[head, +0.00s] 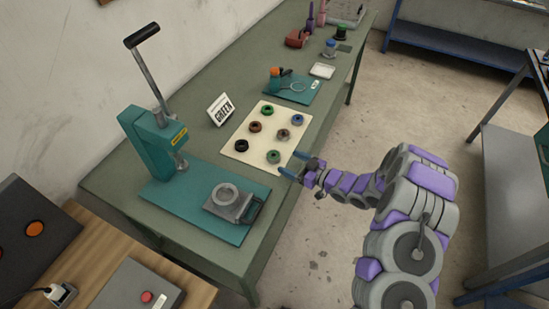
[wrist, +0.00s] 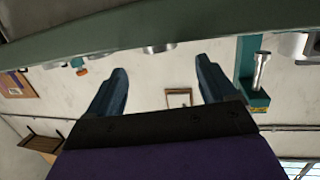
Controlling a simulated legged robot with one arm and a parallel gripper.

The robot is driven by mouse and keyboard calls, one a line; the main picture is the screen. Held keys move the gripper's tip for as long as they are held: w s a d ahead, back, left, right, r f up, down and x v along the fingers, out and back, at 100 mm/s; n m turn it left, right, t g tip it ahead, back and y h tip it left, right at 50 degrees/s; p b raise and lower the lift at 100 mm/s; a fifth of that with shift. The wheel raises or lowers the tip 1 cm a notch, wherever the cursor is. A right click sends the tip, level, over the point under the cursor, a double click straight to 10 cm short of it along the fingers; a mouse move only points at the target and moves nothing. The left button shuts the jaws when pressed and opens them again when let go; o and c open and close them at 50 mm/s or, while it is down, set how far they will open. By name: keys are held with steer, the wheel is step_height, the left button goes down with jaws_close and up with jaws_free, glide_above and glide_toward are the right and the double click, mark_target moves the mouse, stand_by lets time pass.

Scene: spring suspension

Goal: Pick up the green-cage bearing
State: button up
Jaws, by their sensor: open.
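Several ring-shaped bearings lie on a cream mat (head: 246,161) on the green bench. A green bearing (head: 274,156) sits at the mat's near right, and another green-looking one (head: 268,111) sits at the far left. Which has the green cage is too small to tell. A blue one (head: 297,120), a brown one (head: 255,127), a grey-olive one (head: 283,134) and a black one (head: 241,146) lie between. My gripper (head: 297,167) is open and empty beside the mat's right edge, near the closer green bearing. The wrist view shows its spread fingers (wrist: 160,68) with nothing between them.
A sign reading "GREEN" (head: 220,109) stands left of the mat. A teal lever press (head: 155,140) and a grey fixture (head: 234,203) stand nearer. A small teal stand (head: 290,88) and white tray (head: 322,70) lie beyond. The bench's right edge runs close to my gripper.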

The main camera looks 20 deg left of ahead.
mark_target(277, 157)
steer(key=shift+f+b+x, duration=0.15)
steer(key=shift+b+x, duration=0.25)
steer(key=shift+x, duration=1.15)
steer(key=shift+f+b+x, duration=0.15)
steer(key=shift+b+x, duration=0.25)
steer(key=shift+x, duration=1.15)
steer(key=c, duration=1.3)
steer(key=shift+r, duration=0.1)
